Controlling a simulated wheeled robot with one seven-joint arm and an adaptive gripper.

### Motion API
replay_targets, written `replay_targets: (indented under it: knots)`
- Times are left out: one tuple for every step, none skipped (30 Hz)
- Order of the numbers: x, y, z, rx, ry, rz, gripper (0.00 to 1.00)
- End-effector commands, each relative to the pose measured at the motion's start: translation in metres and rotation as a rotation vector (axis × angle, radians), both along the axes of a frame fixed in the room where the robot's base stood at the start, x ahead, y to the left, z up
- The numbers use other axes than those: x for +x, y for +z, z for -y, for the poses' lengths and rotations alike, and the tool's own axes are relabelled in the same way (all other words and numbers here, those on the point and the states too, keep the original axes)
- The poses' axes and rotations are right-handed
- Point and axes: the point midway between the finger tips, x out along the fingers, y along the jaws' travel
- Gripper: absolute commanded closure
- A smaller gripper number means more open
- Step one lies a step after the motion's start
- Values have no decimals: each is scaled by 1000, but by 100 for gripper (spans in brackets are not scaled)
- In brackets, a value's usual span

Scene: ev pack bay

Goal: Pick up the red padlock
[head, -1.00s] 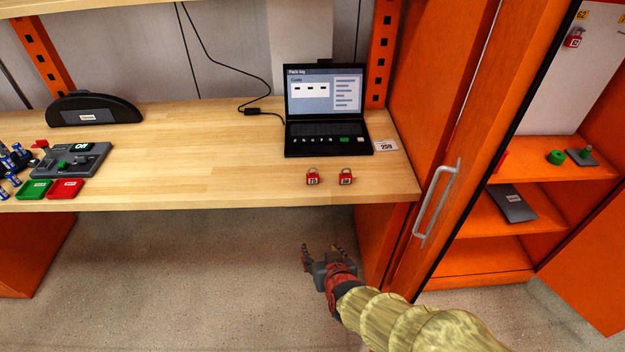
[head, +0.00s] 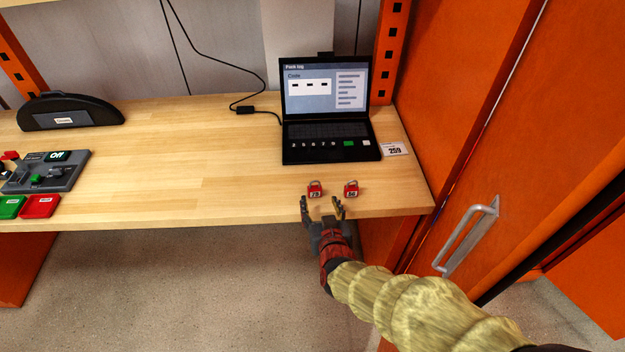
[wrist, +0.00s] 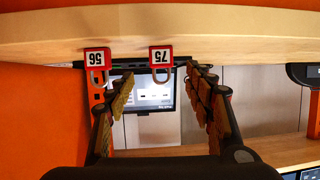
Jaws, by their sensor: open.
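Two small red padlocks stand near the front edge of the wooden bench, each with a white number label and a grey shackle. The left one, labelled 75 (head: 315,190), also shows in the upside-down wrist view (wrist: 161,56). The right one, which reads 56 in the wrist view (wrist: 97,58), stands a short way to its right (head: 351,189). My gripper (head: 321,205) is open and empty at the bench's front edge, just short of the padlocks. In the wrist view padlock 75 appears between my fingers (wrist: 160,77), ahead of them; padlock 56 appears outside them.
A black laptop (head: 328,140) stands behind the padlocks, with a tag reading 259 (head: 395,149) beside it. An orange cabinet door with a grey handle (head: 468,235) is at the right. A control box (head: 45,172) and green and red trays are at the left. The bench middle (head: 190,160) is clear.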

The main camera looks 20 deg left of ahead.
Motion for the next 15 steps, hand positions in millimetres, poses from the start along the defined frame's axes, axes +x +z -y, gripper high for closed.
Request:
replay_targets:
  knots:
    - [2,-3,-2,-1,0,-1,47]
    - [4,-4,-3,-1,-1,-1,47]
    - [8,-7,-5,-1,-1,-1,47]
    - [10,-8,-7,-1,-1,-1,47]
    - [13,-9,-8,-1,-1,-1,47]
    - [16,-11,-10,-1,-1,-1,47]
    - [18,-12,-12,-1,-1,-1,47]
    - [20,-14,-13,-1,-1,-1,47]
    - [22,-16,-15,-1,-1,-1,47]
    - [25,-17,-17,-1,-1,-1,47]
    - [28,-19,-19,-1,-1,-1,47]
    - [32,-22,-23,-1,-1,-1,47]
    - [35,-25,-25,-1,-1,-1,47]
    - [39,-27,-28,-1,-1,-1,47]
    - [43,-29,-31,-2,-1,0,47]
